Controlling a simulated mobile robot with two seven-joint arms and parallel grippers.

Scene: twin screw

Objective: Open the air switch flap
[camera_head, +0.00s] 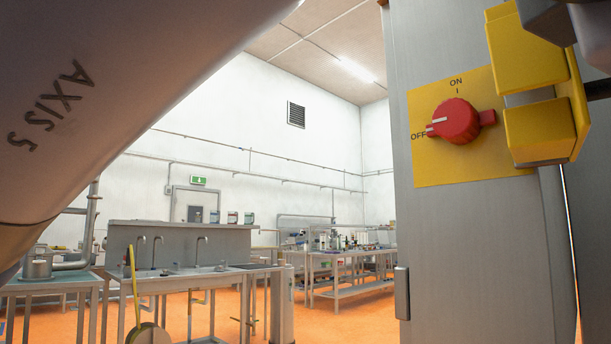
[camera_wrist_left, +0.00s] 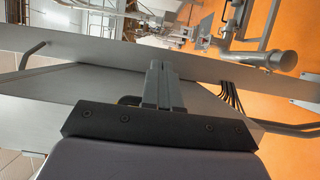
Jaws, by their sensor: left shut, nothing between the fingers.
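A yellow switch plate (camera_head: 440,168) is on the front of a grey cabinet (camera_head: 470,260). Its red rotary knob (camera_head: 455,121) has a white line toward OFF. Blocky yellow parts (camera_head: 538,130) stick out to the right of the plate; I cannot tell whether they belong to the flap. My left gripper (camera_wrist_left: 162,68) shows in the left wrist view, with its two grey fingers together and nothing between them. The fingertips overlap a long grey beam (camera_wrist_left: 90,58) in that picture; contact cannot be told.
My own white arm link covers the upper left of the head view. A small handle (camera_head: 402,292) sits on the cabinet's left edge. Steel sink benches (camera_head: 190,277) and a worktable (camera_head: 350,258) stand farther back. Orange floor (camera_head: 325,318) lies open between.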

